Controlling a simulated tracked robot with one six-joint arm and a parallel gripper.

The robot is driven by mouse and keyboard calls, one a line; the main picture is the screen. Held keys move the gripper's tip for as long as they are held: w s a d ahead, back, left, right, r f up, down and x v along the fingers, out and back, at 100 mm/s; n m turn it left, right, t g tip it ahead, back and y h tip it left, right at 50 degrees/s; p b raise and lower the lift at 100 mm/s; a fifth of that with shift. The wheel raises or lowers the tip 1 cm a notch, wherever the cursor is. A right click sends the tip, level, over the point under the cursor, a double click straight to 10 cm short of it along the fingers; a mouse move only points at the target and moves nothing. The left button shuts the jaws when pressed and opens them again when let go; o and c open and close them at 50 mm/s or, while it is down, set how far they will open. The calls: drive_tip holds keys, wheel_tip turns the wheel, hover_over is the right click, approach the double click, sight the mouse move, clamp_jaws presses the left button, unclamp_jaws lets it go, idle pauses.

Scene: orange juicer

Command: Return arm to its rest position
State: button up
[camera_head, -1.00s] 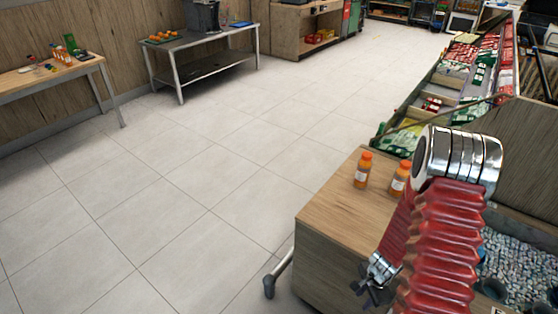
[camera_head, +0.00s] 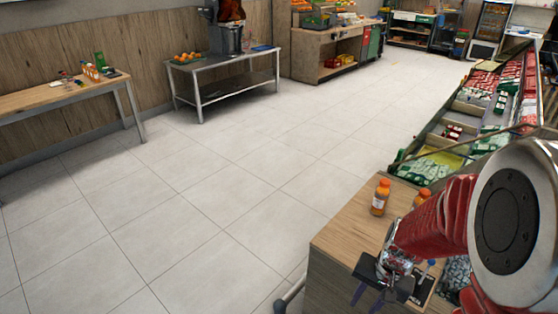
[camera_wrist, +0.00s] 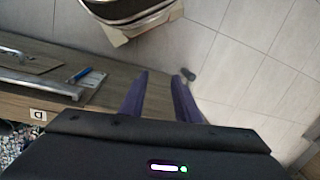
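My arm is bent over the right side of the head view, with its red sleeve and a large round joint close to the camera. My gripper (camera_head: 367,299) points down beside the front left part of the wooden counter. In the wrist view its two purple fingers (camera_wrist: 160,75) stand apart with nothing between them, so it is open and empty. Two orange bottles stand on the counter: one bottle (camera_head: 380,198) is in full view, and the other bottle (camera_head: 422,197) is partly hidden behind my arm.
The wooden counter (camera_head: 345,238) is close below my arm. A blue-handled tool (camera_wrist: 78,75) lies near a metal plate. A produce display (camera_head: 440,160) runs along the right. A juicer (camera_head: 226,38) stands on a steel table. The tiled floor at centre is clear.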

drive_tip(key=s+a+r+n+t, duration=0.1)
drive_tip(key=s+a+r+n, duration=0.1)
drive_tip(key=r, duration=0.6)
drive_tip(key=s+a+r+n+t+h, duration=0.1)
drive_tip(key=s+a+r+n+t, duration=0.1)
drive_tip(key=r, duration=0.6)
drive_tip(key=s+a+r+n+t, duration=0.2)
drive_tip(key=s+r, duration=0.1)
drive_tip(key=r, duration=0.5)
drive_tip(key=shift+s+h, duration=0.3)
drive_tip(key=shift+f, duration=0.1)
